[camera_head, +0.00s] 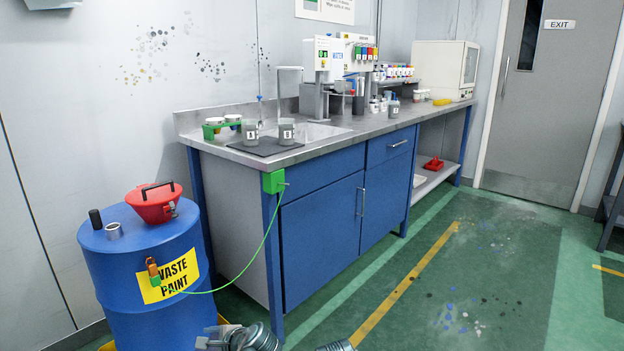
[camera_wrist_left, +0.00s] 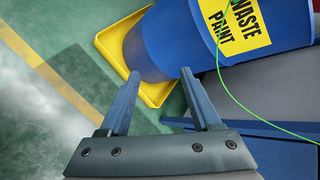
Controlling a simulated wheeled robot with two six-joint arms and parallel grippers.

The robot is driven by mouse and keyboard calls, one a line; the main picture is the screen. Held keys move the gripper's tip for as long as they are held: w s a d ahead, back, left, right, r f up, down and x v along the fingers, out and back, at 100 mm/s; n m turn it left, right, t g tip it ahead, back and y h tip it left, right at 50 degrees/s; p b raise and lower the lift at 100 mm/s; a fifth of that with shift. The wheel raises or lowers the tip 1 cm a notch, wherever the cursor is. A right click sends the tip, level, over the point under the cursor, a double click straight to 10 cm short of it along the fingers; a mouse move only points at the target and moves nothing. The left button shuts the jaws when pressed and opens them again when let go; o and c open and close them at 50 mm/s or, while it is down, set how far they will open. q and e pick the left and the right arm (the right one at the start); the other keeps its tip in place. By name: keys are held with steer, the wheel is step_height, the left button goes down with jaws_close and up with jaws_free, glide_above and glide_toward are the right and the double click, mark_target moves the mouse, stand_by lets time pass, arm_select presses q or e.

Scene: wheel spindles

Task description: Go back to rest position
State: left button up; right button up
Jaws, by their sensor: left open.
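My left gripper (camera_wrist_left: 160,75) shows in the left wrist view with its two fingers spread apart and nothing between them. Beyond the fingertips are the lower part of the blue waste paint drum (camera_wrist_left: 160,45), its yellow tray (camera_wrist_left: 108,40) and the green floor. In the head view only grey arm parts of mine show at the bottom edge, and no fingers can be made out there. My right gripper's fingers do not show in either view.
The blue drum (camera_head: 145,258) carries a red funnel lid (camera_head: 153,206) and is joined by a green wire to the bench's green clamp (camera_head: 273,181). The blue workbench (camera_head: 320,235) holds cups and a dispensing machine (camera_head: 340,60).

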arm_select(q)
steer(key=s+d+f+n+g+h+p, duration=0.25)
steer(key=s+d+n+h, duration=0.2)
steer(key=s+d, duration=0.4)
steer(key=s+d+f+n+g+h+p, duration=0.1)
steer(key=s+d+f+n+g+h, duration=0.25)
steer(key=d, duration=0.75)
step_height(320, 180, up, 39)
steer(key=s+n+p, duration=0.1)
steer(key=p, duration=3.7)
steer(key=shift+s+n, duration=0.4)
steer(key=shift+r, duration=0.1)
